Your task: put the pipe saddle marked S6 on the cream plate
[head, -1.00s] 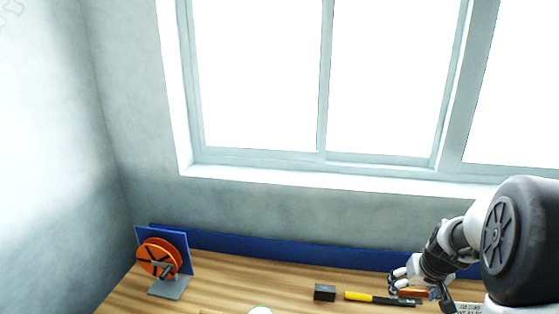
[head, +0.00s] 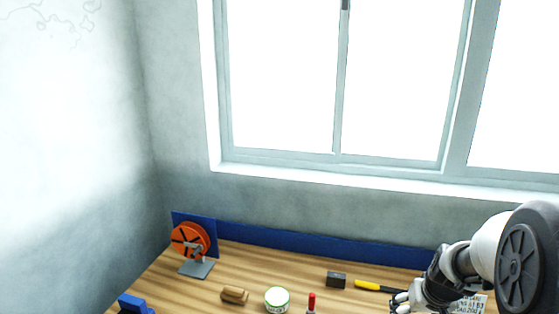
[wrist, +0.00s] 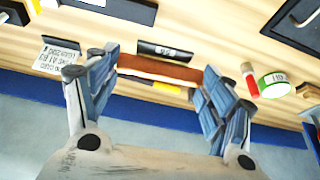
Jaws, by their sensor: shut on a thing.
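My gripper (wrist: 160,78) is shut on a reddish-brown bar-like piece (wrist: 160,68) held between its blue-grey fingers in the wrist view. A dark strip (wrist: 165,50) with upside-down white marks, perhaps S6, shows right beside this piece. I cannot tell whether the strip is part of it. In the head view my gripper (head: 402,302) is at the lower right, partly cut off by the frame's bottom edge, and the held piece is hidden. I cannot make out the cream plate in either view.
On the wooden bench stand an orange reel (head: 190,239), a wooden brush-like block (head: 234,296), a green-topped tin (head: 277,299), a red-capped stick (head: 311,304), a black block (head: 336,280) and a yellow-handled tool (head: 375,286). Dark trays (wrist: 291,25) lie in the wrist view.

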